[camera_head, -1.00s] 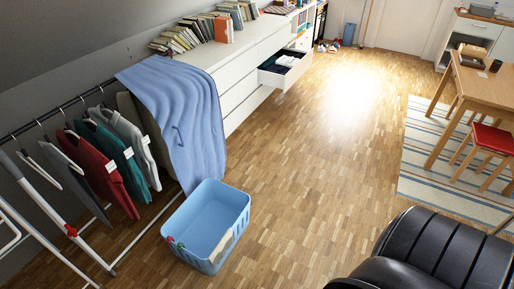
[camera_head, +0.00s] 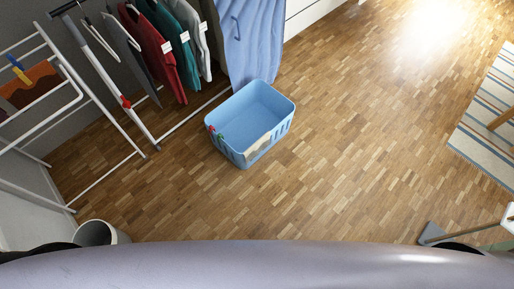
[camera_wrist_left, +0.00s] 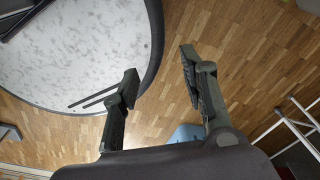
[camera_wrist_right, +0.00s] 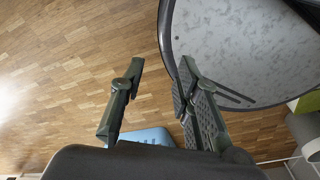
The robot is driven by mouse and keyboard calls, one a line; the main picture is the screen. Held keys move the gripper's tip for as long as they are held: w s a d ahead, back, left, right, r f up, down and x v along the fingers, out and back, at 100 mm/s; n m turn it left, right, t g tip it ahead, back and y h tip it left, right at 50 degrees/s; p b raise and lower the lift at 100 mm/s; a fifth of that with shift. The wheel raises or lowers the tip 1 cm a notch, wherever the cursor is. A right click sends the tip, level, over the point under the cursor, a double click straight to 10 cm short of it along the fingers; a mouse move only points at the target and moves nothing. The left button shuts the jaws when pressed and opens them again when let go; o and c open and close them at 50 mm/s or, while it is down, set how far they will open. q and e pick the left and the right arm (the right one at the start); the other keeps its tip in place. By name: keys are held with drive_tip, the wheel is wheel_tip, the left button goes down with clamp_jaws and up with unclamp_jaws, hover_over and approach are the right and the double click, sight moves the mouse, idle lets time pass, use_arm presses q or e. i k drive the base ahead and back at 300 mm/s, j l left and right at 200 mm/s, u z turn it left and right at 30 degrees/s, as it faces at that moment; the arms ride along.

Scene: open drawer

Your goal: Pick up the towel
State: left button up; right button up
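An orange and brown cloth (camera_head: 30,82) hangs over the white drying rack at the left of the head view, with a yellow and blue peg (camera_head: 17,66) on it. A large light-blue cloth (camera_head: 250,40) hangs at the end of the clothes rail, its top out of view. I cannot tell for sure which cloth is the towel. My left gripper (camera_wrist_left: 160,62) is open and empty in the left wrist view, above the floor. My right gripper (camera_wrist_right: 161,62) is open and empty in the right wrist view. Neither gripper shows in the head view; both are away from the cloths.
A blue basket (camera_head: 270,97) with red and green pegs on its rim stands on the floor below the blue cloth. The drying rack (camera_head: 110,172) spreads its legs at the left. A white bin (camera_head: 97,233) stands front left. Wooden floor (camera_head: 370,140) is clear right of the basket.

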sight(262, 143)
drive_tip(key=i+l+u, duration=0.1)
drive_tip(key=i+l, duration=0.2)
drive_tip(key=i+l+u, duration=0.15)
drive_tip(key=i+l, duration=0.15)
drive_tip(key=l, duration=0.25)
